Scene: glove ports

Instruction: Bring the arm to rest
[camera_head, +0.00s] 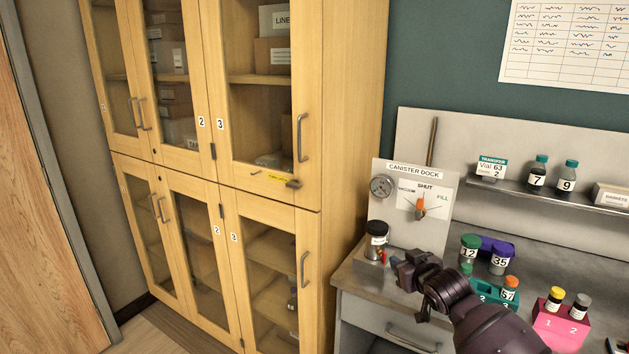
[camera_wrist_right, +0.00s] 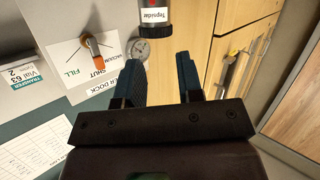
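My right gripper (camera_head: 402,270) is at the canister dock (camera_head: 410,172), low in front of its panel, with my dark arm coming from the bottom right. In the right wrist view its two blue fingers (camera_wrist_right: 161,80) are apart with nothing between them. A dark-topped canister (camera_head: 376,240) with a white label stands upright on the dock at the left. It also shows beyond the fingers in the right wrist view (camera_wrist_right: 154,17), labelled "Tepidar", apart from them. My left gripper is in neither view.
The dock's orange-tipped valve knob (camera_head: 420,207) points toward SHUT, beside a round gauge (camera_head: 381,187). Vials in green, purple and pink holders (camera_head: 560,325) stand on the counter to the right. A shelf (camera_head: 540,193) holds vials 7 and 9. Wooden glass-door cabinets (camera_head: 343,130) fill the left.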

